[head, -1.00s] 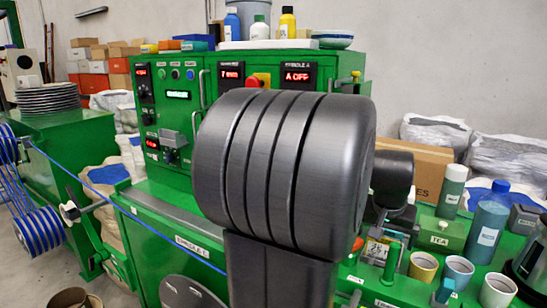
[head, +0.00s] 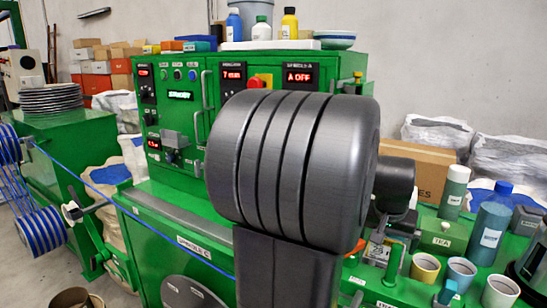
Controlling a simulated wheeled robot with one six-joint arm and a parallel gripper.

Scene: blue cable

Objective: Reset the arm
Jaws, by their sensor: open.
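My dark grey arm (head: 300,170) fills the middle of the head view, with a large ribbed joint on an upright link. A smaller dark part of it shows just behind on the right. My gripper is not in view; the big joint covers much of the space behind it. A blue cable (head: 92,185) runs from the spool (head: 38,232) at the left, slanting down to the right across the front of the green machine, and passes out of sight behind my arm.
The green control cabinet (head: 180,125), with lit displays and a red knob, stands close behind my arm. A cardboard box (head: 425,172) stands behind.

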